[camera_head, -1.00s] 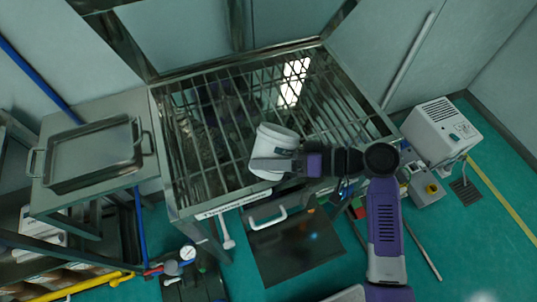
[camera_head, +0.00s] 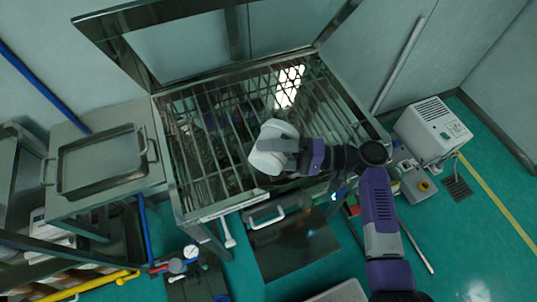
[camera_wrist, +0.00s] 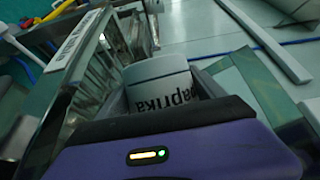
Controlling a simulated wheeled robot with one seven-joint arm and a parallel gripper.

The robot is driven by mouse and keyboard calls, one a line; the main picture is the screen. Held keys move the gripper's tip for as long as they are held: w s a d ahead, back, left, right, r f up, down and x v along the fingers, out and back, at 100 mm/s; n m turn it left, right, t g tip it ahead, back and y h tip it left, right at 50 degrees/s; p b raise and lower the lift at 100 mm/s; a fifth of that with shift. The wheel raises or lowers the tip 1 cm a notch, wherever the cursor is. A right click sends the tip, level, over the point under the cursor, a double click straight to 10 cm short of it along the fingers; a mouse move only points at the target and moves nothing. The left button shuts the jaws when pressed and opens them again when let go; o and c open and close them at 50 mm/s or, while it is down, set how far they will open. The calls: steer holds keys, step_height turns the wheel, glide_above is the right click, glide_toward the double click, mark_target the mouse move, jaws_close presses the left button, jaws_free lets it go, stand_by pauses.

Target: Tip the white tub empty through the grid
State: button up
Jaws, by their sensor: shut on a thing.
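The white tub (camera_head: 272,158) is over the near part of the metal grid (camera_head: 200,140) in the head view, tilted over. My gripper (camera_head: 280,147) is shut on its side, coming from the right. In the wrist view the tub (camera_wrist: 158,70) sits between the fingers, with dark letters reading "aprika" or "Paprika" partly hidden by my gripper. I cannot see into the tub, and whether anything pours out is not clear. The grid lies in a steel frame, with dark space below its bars.
A metal tray (camera_head: 100,160) rests on a side table left of the sieve. A raised steel lid frame (camera_head: 185,50) stands behind the grid. A white machine (camera_head: 432,130) is on the right. A dark plate (camera_head: 290,245) lies in front, below the grid.

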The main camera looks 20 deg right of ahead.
mark_target(287, 135)
steer(key=shift+w+d+r+m+y, duration=0.15)
steer(key=shift+r+m+y, duration=0.05)
steer(key=shift+r+m, duration=0.25)
steer(key=shift+w+d+r+m+y, duration=0.1)
steer(key=shift+d+r+m+y, duration=0.15)
steer(key=shift+m, duration=0.2)
steer(key=shift+w+d+r+m+t+y, duration=0.2)
steer(key=shift+w+d+r+m+t, duration=0.25)
steer(key=shift+m, duration=0.6)
steer(key=shift+w+d+r+m+t+y, duration=0.15)
steer(key=shift+w+d+r+m+t, duration=0.3)
steer(key=shift+m, duration=0.55)
steer(key=shift+w+d+r+m+t+y, duration=0.2)
steer(key=shift+w+d+r+m+t, duration=0.25)
steer(key=shift+m, duration=0.6)
steer(key=shift+s+a+r, duration=0.15)
steer(key=shift+g, duration=0.35)
